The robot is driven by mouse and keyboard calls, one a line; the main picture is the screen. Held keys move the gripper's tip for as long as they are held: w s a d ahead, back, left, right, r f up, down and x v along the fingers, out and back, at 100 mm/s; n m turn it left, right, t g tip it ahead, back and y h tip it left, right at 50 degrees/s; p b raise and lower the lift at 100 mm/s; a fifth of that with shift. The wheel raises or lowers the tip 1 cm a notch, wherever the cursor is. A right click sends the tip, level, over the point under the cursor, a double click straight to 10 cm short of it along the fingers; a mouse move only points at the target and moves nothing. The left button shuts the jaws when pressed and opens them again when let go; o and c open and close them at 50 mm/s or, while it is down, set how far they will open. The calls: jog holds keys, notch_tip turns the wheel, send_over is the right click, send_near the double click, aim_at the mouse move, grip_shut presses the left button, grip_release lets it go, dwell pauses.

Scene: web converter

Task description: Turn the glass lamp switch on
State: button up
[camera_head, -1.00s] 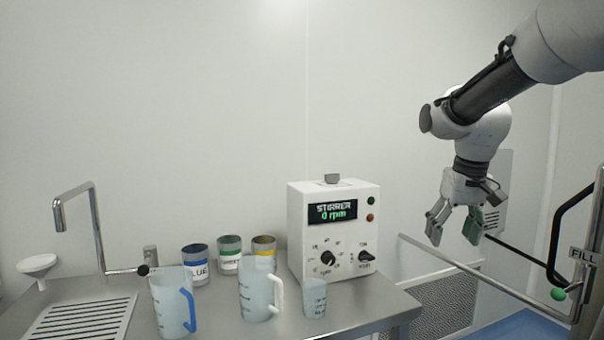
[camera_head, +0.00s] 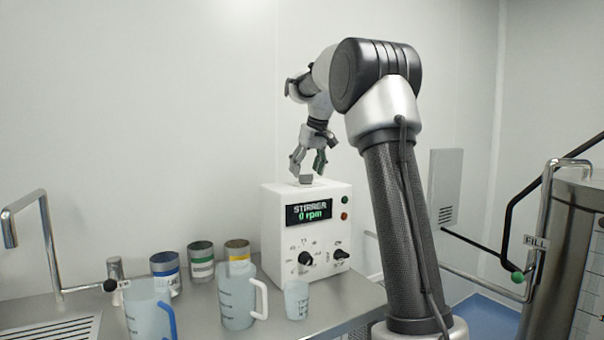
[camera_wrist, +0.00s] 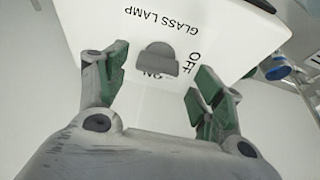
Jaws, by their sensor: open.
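The glass lamp switch (camera_wrist: 158,58) is a small grey lever on top of the white stirrer box (camera_head: 277,235). In the wrist view it stands beside the printed words GLASS LAMP, OFF and ON, which appear upside down. The switch also shows in the head view (camera_head: 305,179), just below the fingers. My gripper (camera_head: 307,164) is open above the box top. In the wrist view its green-padded fingers (camera_wrist: 160,88) are on either side of the switch, nearer the ON label; I see no clear contact. The box display reads "STIRRER 0 rpm".
On the steel counter (camera_head: 215,315) stand a white-handled jug (camera_head: 236,300), a blue-handled jug (camera_head: 147,315), a small beaker (camera_head: 297,302) and several labelled cans (camera_head: 201,262). A steel tap (camera_head: 45,235) is at left. A steel vessel (camera_head: 570,270) stands at right.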

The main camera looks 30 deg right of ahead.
jog(key=shift+x, duration=0.9)
jog(key=shift+d, duration=0.1)
jog(key=c, duration=1)
